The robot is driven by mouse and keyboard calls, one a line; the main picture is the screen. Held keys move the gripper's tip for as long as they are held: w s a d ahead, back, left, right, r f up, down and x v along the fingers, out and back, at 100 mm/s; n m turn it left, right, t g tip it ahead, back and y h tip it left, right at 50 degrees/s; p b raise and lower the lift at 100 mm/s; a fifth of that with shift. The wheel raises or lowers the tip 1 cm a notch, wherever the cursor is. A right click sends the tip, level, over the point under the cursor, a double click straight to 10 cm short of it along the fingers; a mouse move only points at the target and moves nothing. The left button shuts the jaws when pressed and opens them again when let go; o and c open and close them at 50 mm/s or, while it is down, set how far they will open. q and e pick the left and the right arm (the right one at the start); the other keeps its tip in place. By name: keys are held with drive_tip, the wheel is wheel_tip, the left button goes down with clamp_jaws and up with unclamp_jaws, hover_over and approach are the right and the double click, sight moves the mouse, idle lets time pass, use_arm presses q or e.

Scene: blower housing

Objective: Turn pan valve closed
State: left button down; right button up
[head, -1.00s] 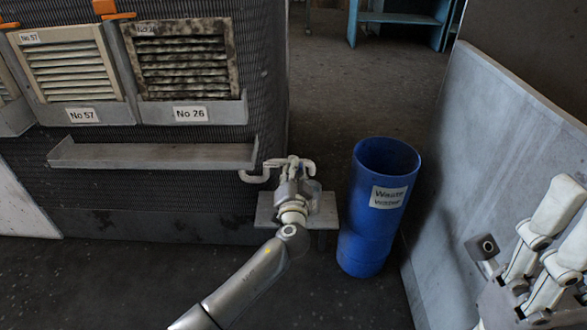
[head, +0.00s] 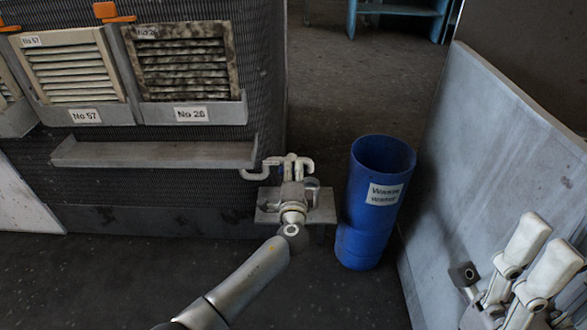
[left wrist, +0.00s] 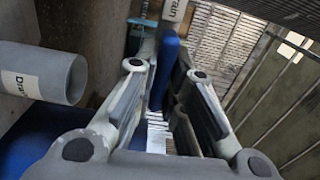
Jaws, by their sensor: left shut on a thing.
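My left gripper (head: 295,166) is at the small grey shelf beside the dark cabinet, with its fingers pointing away from the head camera. In the left wrist view, the gripper (left wrist: 167,72) is shut on a blue valve handle (left wrist: 166,65) that stands between its fingertips. The head view hides the handle behind the gripper. My right gripper (head: 542,254) is at the lower right, partly cut off and away from the valve.
A blue waste-water bin (head: 376,205) stands right of the shelf (head: 322,213). A grey panel (head: 480,170) leans at the right. A ledge (head: 155,154) runs along the cabinet under louvred filters. Another grey "Drain" pipe (left wrist: 45,72) is close at left in the wrist view.

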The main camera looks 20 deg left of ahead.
use_arm(q)
drive_tip(key=shift+m, duration=0.3)
drive_tip(key=c, duration=1.5)
unclamp_jaws()
drive_tip(key=v, duration=1.2)
drive_tip(key=shift+d, duration=0.1)
